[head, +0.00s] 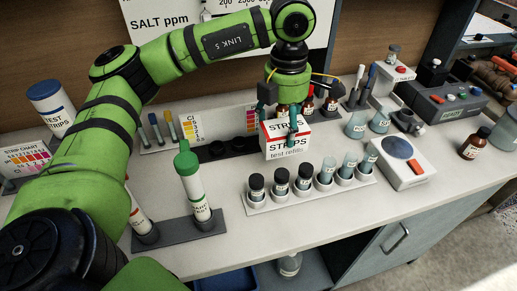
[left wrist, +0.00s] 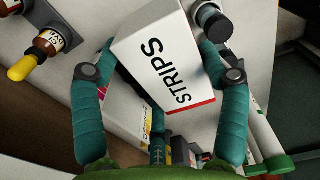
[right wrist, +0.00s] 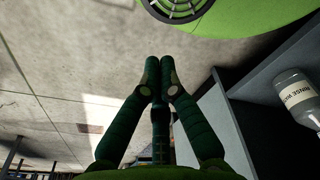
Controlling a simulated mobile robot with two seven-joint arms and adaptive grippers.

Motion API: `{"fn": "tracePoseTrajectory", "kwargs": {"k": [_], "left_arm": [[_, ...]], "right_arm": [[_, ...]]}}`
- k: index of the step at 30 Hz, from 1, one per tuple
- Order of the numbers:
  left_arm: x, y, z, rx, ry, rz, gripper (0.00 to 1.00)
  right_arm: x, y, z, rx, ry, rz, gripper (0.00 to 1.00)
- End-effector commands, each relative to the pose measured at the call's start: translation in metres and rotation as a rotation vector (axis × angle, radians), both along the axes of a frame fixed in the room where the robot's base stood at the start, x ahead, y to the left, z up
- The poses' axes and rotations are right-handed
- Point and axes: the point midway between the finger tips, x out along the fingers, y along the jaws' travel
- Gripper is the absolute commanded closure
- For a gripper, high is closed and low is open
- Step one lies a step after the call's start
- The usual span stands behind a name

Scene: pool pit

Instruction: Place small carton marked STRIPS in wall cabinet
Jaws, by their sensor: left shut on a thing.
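The small white carton marked STRIPS (head: 287,148), with red edging, is over the middle of the bench in the head view. My left gripper (head: 280,112) is above it and shut on it. In the left wrist view the carton (left wrist: 165,62) sits tilted between the left fingers (left wrist: 157,62). I cannot tell whether its bottom touches the bench. My right gripper (right wrist: 159,75) shows only in the right wrist view, with its fingertips together and nothing between them. No wall cabinet can be made out for certain.
The bench (head: 330,225) carries a rack of capped bottles and cups (head: 310,190) in front of the carton, a scale (head: 403,160) to its right and a tube stand (head: 190,228) at left. Brown bottles stand behind the carton. A dark shelf unit (head: 480,42) is at top right.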

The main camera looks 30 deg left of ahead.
Motion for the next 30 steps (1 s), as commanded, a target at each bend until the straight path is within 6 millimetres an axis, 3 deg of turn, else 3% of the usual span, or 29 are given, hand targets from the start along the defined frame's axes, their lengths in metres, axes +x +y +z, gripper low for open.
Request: {"fn": "tracePoseTrajectory", "kwargs": {"k": [5, 12, 24, 30], "left_arm": [[0.000, 0.000, -0.010, 0.001, 0.003, 0.000, 0.59], [-0.001, 0.000, -0.052, 0.000, 0.004, -0.001, 0.59], [0.000, 0.000, -0.097, 0.001, 0.001, 0.000, 0.59], [0.000, 0.000, -0.100, 0.001, -0.001, 0.000, 0.59]], "right_arm": [[-0.013, -0.009, 0.003, -0.013, 0.019, 0.004, 1.00], [-0.029, -0.014, 0.014, -0.020, 0.046, 0.004, 1.00], [-0.022, -0.014, 0.025, -0.019, 0.033, 0.004, 1.00], [-0.018, -0.013, 0.025, -0.018, 0.026, 0.004, 1.00]]}}
